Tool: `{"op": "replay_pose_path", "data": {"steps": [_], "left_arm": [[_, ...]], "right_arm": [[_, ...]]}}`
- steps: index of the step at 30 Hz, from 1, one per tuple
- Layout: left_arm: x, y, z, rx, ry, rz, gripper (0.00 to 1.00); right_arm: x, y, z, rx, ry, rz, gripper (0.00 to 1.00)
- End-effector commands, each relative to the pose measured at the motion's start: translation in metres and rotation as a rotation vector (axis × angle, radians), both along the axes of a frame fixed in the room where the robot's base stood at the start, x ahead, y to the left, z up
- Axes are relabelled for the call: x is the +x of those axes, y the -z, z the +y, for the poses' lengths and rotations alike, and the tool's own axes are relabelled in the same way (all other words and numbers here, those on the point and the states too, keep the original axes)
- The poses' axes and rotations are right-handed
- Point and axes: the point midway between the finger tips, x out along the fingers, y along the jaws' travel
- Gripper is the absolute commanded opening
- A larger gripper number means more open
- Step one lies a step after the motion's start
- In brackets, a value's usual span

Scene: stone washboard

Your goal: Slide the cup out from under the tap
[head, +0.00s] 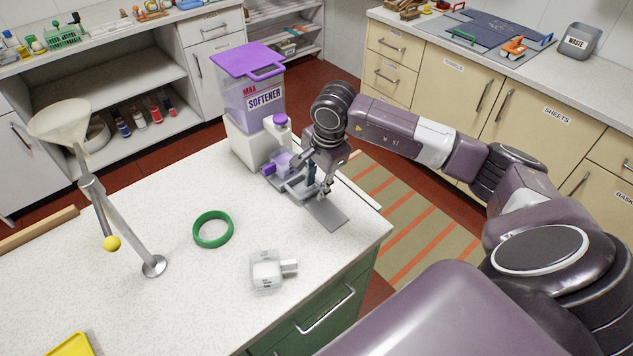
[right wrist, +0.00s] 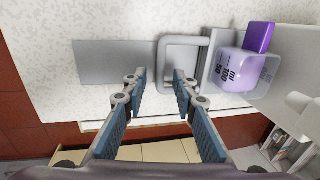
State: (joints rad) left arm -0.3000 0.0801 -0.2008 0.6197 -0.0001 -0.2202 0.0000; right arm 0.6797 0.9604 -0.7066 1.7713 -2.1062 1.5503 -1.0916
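The softener dispenser (head: 257,100) stands at the counter's far edge, with a purple-topped tap (head: 281,121) on its front. A clear cup with purple contents (head: 284,163) sits below the tap. In the right wrist view the cup (right wrist: 238,72) shows measuring marks, right of my fingers. My right gripper (head: 326,190) is above the grey parts in front of the cup. In the wrist view its blue-padded fingers (right wrist: 157,82) are apart with nothing held. One finger overlaps a grey square loop (right wrist: 183,42); I cannot tell whether they touch. My left gripper is out of view.
A flat grey plate (head: 327,213) lies near the counter's right edge. A clear handled cup with white contents (head: 266,271), a green ring (head: 213,229) and a funnel stand (head: 121,221) are on the counter. Bare counter lies between the ring and the plate.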

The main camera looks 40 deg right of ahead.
Motion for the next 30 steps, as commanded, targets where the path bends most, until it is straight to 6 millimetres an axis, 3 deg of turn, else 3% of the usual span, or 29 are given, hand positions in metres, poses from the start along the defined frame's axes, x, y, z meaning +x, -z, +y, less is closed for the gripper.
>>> {"op": "replay_pose_path", "data": {"steps": [5,12,30], "left_arm": [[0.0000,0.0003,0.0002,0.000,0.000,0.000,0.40],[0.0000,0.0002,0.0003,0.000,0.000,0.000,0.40],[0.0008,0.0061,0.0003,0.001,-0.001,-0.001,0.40]], "right_arm": [[0.0001,0.0002,0.0001,0.001,0.000,0.000,0.26],[0.0001,-0.0002,0.0002,0.001,0.000,-0.001,0.00],[-0.0063,0.0012,-0.0010,0.000,-0.001,-0.001,0.00]]}}
